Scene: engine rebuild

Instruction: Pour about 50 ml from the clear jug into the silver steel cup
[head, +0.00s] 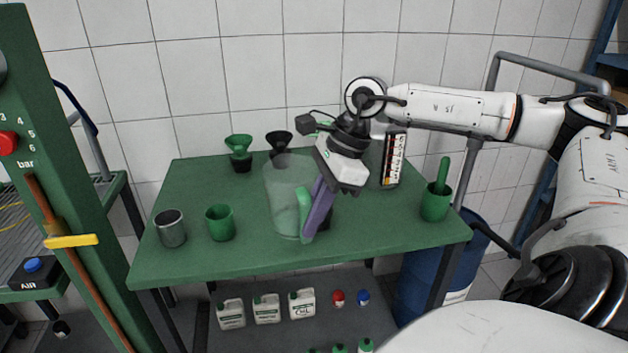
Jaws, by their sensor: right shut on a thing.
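The clear jug (282,192) stands upright on the green table, near its middle. It looks like a tall transparent vessel, and I cannot make out the liquid level in it. The silver steel cup (171,229) stands upright at the table's front left. My right gripper (312,215) reaches down at the jug's right side, its purple finger pointing to the front. It is shut on the jug, at what seems to be its green handle (305,208); the fingers partly hide the grip. My left gripper is not in view.
A green cup (220,222) stands between the steel cup and the jug. Green and black funnels (238,148) (279,142) stand at the back. A green mortar with pestle (436,203) stands at the right, a chart-like panel (394,158) behind. The green table (370,240) is clear at front right.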

